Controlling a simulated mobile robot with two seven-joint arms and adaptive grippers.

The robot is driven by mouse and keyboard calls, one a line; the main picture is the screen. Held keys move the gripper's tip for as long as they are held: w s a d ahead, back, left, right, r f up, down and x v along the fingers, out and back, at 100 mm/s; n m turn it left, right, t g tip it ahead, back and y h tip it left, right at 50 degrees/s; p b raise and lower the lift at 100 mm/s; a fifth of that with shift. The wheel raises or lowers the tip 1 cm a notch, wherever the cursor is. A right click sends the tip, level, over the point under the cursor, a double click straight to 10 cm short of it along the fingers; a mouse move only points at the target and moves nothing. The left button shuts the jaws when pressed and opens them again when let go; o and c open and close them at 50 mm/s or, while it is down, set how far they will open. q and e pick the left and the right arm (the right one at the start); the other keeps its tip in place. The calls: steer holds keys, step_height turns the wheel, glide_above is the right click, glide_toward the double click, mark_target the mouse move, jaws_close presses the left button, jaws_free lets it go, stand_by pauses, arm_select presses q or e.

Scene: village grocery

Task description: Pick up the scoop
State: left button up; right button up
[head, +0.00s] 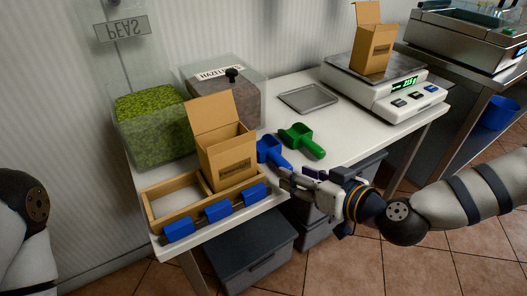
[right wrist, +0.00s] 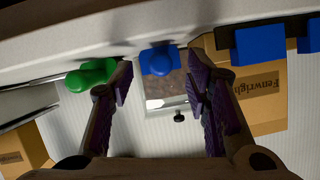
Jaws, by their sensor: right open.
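A blue scoop (head: 272,152) lies on the white table near its front edge, beside the cardboard box. A green scoop (head: 302,139) lies just right of it. My right gripper (head: 284,180) is at the table's front edge, close to the blue scoop's handle. In the right wrist view my right gripper (right wrist: 161,75) is open and empty, with the blue scoop (right wrist: 160,58) seen between its fingers. The green scoop (right wrist: 92,76) shows left of the fingers there. My left arm shows at the left edge of the head view, its gripper out of sight.
An open cardboard box (head: 227,160) stands in a wooden tray (head: 155,226) with blue blocks along its front. Bins of peas (head: 152,128) and hazelnuts (head: 250,95) stand behind. A scale (head: 408,100) carrying another box is at right; a metal tray (head: 308,98) lies between.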

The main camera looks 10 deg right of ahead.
mark_target(288, 166)
steer(key=x, duration=0.3)
steer(key=r+x, duration=0.1)
steer(key=x, duration=0.1)
steer(key=shift+w+a+f+b, duration=0.1)
steer(key=shift+w+f+b, duration=0.15)
steer(key=shift+w, duration=0.3)
arm_select(q)
steer(key=shift+s+f, duration=0.4)
steer(key=shift+f, duration=0.05)
arm_select(e)
steer(key=shift+r, duration=0.2)
steer(key=shift+c, duration=0.4)
jaws_close()
